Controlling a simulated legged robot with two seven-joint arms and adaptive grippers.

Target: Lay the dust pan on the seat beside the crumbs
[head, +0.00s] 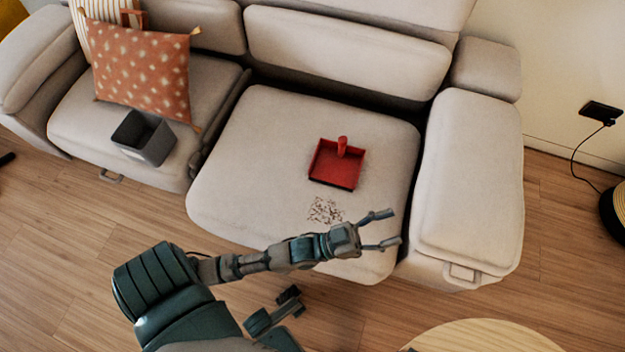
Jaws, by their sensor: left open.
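The red dust pan (334,167) lies flat on the right seat cushion (245,165) of the pale sofa, its short handle sticking up at the back. The crumbs (324,210) are a small scattered patch on the same seat, just in front of the pan and apart from it. My left gripper (386,229) is open and empty, over the front right part of the seat, to the right of the crumbs and nearer to me. It does not touch the pan. My right gripper is not clearly visible.
A dark grey open bin (145,137) stands on the left seat beside an orange patterned cushion (140,75). The sofa's right armrest (467,180) rises close to my left gripper. A round wooden table (480,338) is at the bottom right.

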